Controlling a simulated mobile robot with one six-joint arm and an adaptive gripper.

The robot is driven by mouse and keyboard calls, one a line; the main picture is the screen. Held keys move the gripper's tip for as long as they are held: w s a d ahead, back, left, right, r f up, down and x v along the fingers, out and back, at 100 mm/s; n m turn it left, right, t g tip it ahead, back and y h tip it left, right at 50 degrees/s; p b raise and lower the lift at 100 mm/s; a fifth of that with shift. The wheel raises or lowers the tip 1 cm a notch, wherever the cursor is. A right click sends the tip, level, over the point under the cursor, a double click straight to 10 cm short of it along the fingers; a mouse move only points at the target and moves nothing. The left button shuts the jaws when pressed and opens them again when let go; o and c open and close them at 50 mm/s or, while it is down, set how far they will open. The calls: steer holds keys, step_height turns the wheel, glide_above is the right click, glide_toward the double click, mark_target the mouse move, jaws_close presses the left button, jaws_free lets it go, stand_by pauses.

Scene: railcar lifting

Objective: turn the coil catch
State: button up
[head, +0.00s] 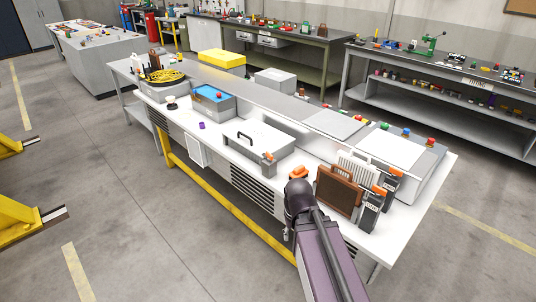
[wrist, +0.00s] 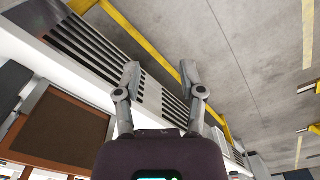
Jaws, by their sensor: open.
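A brown framed panel (head: 338,190) stands upright on the white bench, with a white finned panel (head: 357,168) behind it. Dark catch-like blocks with orange tops stand at its right, one in front (head: 370,210) and one further back (head: 391,185). A grey block with an orange top (head: 268,165) and another orange piece (head: 298,172) are to its left. I cannot tell which is the coil catch. My gripper (wrist: 160,78) is open and empty in the wrist view, over the bench's slatted front. The brown panel (wrist: 58,130) is left of it there. My arm hides the gripper in the head view.
A white cover with a black handle (head: 250,138), a blue-topped box (head: 211,98) and a coiled yellow cable (head: 165,76) are further left on the bench. A yellow rail (head: 225,208) runs low along its front. The floor (head: 150,220) in front is clear.

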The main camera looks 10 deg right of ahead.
steer(key=shift+a, duration=0.1)
steer(key=shift+w, duration=0.15)
step_height(320, 180, up, 13)
steer(key=n+p, duration=0.5)
steer(key=p, duration=0.8)
glide_above(270, 154)
steer(key=shift+w+f, duration=0.15)
steer(key=shift+f, duration=0.15)
step_height(270, 154, down, 13)
steer(key=b, duration=1.4)
steer(key=shift+f, duration=0.2)
jaws_close()
